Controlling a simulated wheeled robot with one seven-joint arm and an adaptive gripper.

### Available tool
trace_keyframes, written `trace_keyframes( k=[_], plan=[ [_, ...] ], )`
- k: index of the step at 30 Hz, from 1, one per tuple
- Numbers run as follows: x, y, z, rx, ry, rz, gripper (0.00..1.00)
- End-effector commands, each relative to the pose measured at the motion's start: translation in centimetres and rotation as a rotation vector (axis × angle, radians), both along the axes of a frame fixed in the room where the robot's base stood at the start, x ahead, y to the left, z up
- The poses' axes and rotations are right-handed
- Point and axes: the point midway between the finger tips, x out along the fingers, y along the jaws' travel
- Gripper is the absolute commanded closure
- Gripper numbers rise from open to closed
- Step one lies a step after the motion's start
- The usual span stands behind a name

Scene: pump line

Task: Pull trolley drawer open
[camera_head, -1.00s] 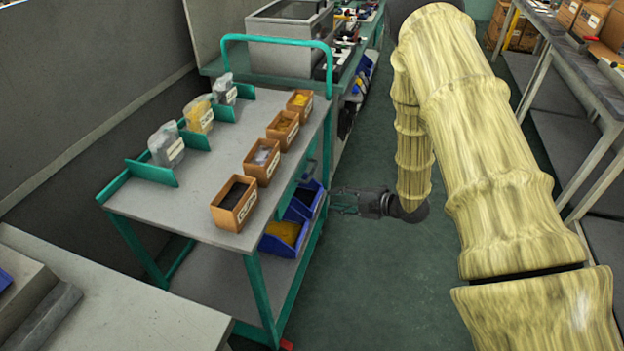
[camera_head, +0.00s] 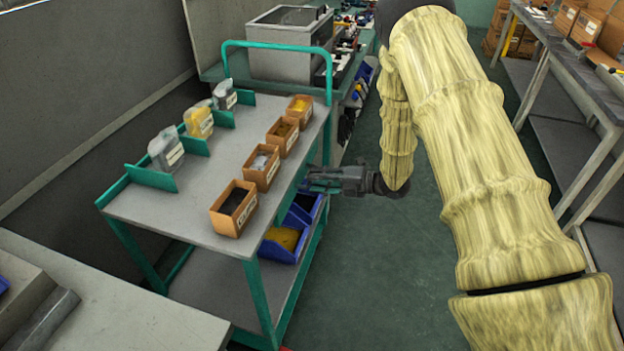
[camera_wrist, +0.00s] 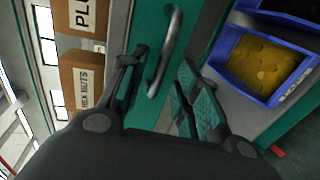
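The trolley (camera_head: 195,218) stands left of centre in the head view, with a grey top and green frame. In the wrist view its green drawer front (camera_wrist: 190,32) carries a grey bar handle (camera_wrist: 166,52). My gripper (camera_head: 308,178) is at the trolley's right side, just under the top's edge. In the wrist view my gripper (camera_wrist: 155,82) is open, with one finger on each side of the handle. The handle's lower end lies between the fingertips; I cannot tell whether either finger touches it. In the head view the drawer front and handle are hidden or too small to make out.
Small labelled orange boxes (camera_head: 234,208) line the trolley top's right edge. Blue bins (camera_head: 284,242) sit on the lower shelf; one (camera_wrist: 268,62) is close beside my gripper. A bench (camera_head: 100,290) is at lower left. The green floor (camera_head: 385,290) right of the trolley is clear.

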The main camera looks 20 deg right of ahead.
Motion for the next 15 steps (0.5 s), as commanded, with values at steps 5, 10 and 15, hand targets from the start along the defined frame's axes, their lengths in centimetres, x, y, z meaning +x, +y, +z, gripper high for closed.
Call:
trace_keyframes(
  k=[5, 10, 15],
  plan=[
    [1.0, 1.4, -0.3, 0.001, 0.0, 0.001, 0.68],
    [1.3, 1.9, -0.5, 0.0, 0.0, -0.001, 0.68],
    [1.4, 2.0, -0.5, 0.0, 0.001, -0.001, 0.68]
  ],
)
